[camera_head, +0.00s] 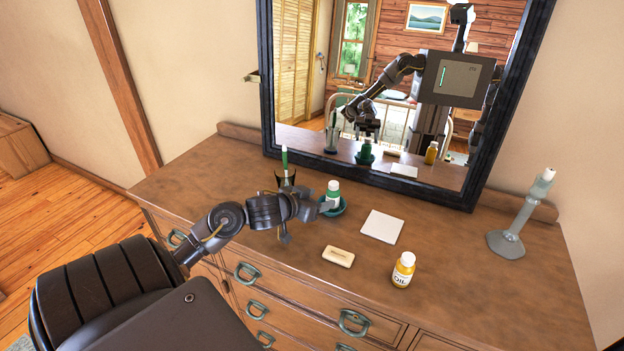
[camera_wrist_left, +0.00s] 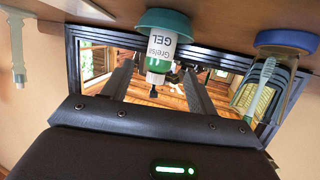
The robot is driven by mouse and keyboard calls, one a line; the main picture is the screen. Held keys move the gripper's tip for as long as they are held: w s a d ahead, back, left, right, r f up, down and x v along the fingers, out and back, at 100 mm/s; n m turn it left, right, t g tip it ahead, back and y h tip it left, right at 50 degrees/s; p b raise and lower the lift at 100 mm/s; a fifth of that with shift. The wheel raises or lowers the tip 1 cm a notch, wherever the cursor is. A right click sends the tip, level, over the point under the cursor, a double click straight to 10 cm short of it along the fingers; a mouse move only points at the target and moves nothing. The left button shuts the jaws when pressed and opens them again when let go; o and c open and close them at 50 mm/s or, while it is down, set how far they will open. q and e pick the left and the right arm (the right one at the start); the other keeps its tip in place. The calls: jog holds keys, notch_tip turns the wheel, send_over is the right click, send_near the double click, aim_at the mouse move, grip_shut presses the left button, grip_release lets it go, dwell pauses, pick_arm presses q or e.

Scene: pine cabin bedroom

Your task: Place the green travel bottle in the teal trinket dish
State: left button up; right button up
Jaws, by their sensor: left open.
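The green travel bottle (camera_head: 333,192), with a white label and a pale cap, stands upright in the teal trinket dish (camera_head: 342,209) on the dresser. In the left wrist view, which is upside down, the bottle (camera_wrist_left: 161,48) rises from the dish (camera_wrist_left: 168,19). My left gripper (camera_head: 317,208) is just left of the bottle and dish, open. In the wrist view its two fingers show on either side of the bottle's cap end; I cannot tell if they touch it. My right gripper is not in view.
A cup with a green toothbrush (camera_head: 285,160) stands behind my left wrist. A soap bar (camera_head: 338,256), white tile (camera_head: 381,226), yellow oil bottle (camera_head: 403,270) and glass candlestick (camera_head: 509,238) stand to the right. A dark-framed mirror (camera_head: 365,187) borders the dresser's back.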

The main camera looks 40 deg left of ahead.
pick_arm(q)
jog(key=shift+v, duration=1.55)
jog(key=shift+d, duration=0.1)
